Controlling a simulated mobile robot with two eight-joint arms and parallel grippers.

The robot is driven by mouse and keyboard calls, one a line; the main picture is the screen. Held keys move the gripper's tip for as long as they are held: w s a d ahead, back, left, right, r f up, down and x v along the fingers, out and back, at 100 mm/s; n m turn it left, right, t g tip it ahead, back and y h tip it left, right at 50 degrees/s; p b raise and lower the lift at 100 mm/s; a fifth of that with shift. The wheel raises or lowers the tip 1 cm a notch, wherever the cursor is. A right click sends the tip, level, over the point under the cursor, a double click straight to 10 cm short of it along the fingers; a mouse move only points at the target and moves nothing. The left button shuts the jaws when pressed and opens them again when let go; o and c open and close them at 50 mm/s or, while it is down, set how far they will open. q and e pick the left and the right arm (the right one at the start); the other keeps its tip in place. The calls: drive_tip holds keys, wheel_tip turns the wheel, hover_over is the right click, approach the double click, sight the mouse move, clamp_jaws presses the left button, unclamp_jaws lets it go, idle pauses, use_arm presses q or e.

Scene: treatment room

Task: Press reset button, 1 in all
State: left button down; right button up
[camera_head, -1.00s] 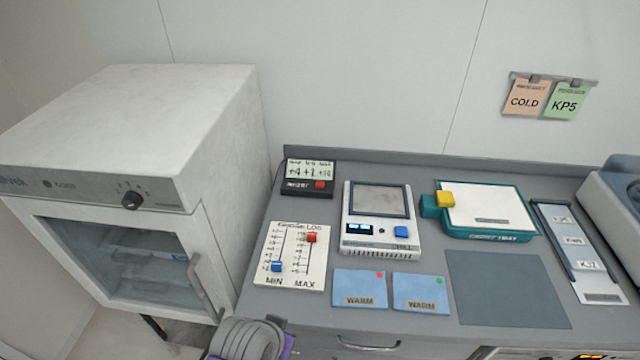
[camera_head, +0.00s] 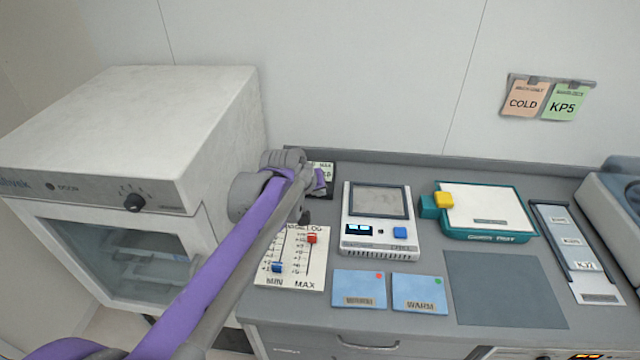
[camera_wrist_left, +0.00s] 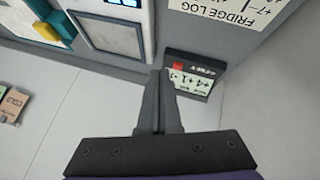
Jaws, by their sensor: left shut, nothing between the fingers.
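The small black thermometer unit (camera_head: 322,167) with a digital display stands at the back left of the counter. Its upper right part shows in the head view; the rest, with its red button, is hidden behind my left wrist. In the left wrist view the unit (camera_wrist_left: 193,80) shows upside down, with the red reset button (camera_wrist_left: 178,66) visible. My left gripper (camera_wrist_left: 158,72) is shut and empty. Its fingertips appear just left of the red button in that view; I cannot tell whether they touch anything. My right gripper is not in view.
The fridge log board (camera_head: 318,265) with blue and red sliders lies in front. A white device (camera_head: 376,245) with a blue button stands to the right, beside a teal tray (camera_head: 530,232). A white fridge (camera_head: 180,110) stands left. Two blue cards (camera_head: 420,285) lie near the front edge.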

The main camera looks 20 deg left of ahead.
use_arm(q)
drive_tip(key=w+a+n+t, duration=0.1)
drive_tip(key=w+a+n, duration=0.2)
drive_tip(key=w, duration=1.2)
drive_tip(key=shift+a+f, duration=0.15)
drive_tip(key=shift+a, duration=1)
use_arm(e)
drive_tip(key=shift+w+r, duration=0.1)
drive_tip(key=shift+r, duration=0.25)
use_arm(q)
wheel_tip(320, 180, down, 8)
drive_tip(key=b, duration=0.4)
drive_tip(key=shift+f, duration=0.4)
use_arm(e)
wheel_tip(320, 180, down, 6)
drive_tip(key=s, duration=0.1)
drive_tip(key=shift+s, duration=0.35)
use_arm(q)
drive_tip(key=shift+f+b, duration=0.3)
drive_tip(key=shift+f, duration=0.1)
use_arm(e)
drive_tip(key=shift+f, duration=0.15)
